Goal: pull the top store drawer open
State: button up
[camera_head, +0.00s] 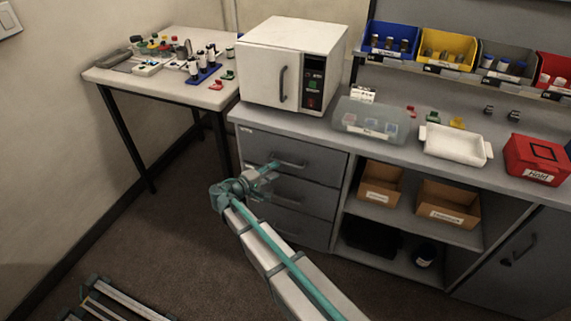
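The top store drawer (318,164) is the uppermost of three grey drawers at the left end of the bench, below the white oven. Its front looks flush with the cabinet, so it appears shut. Its bar handle (291,162) lies across the upper middle of the front. My gripper (269,172) is in front of the drawer stack, with its tip by the left end of that handle. I cannot tell whether it touches the handle or whether the fingers are apart. My gripper and wrist hide part of the drawer fronts' left side.
The white oven (269,66) and a clear lidded box (365,119) stand on the bench above. Open shelves with cardboard boxes (447,202) are to the right. A side table (205,96) with small items is at left. The floor before the drawers is clear apart from my arm.

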aim_at(287, 164)
jog(key=p+x, duration=0.1)
jog(key=x, duration=0.6)
jog(key=shift+w+d, duration=0.15)
jog(key=shift+w, duration=0.05)
jog(key=shift+f, duration=0.1)
grip_shut()
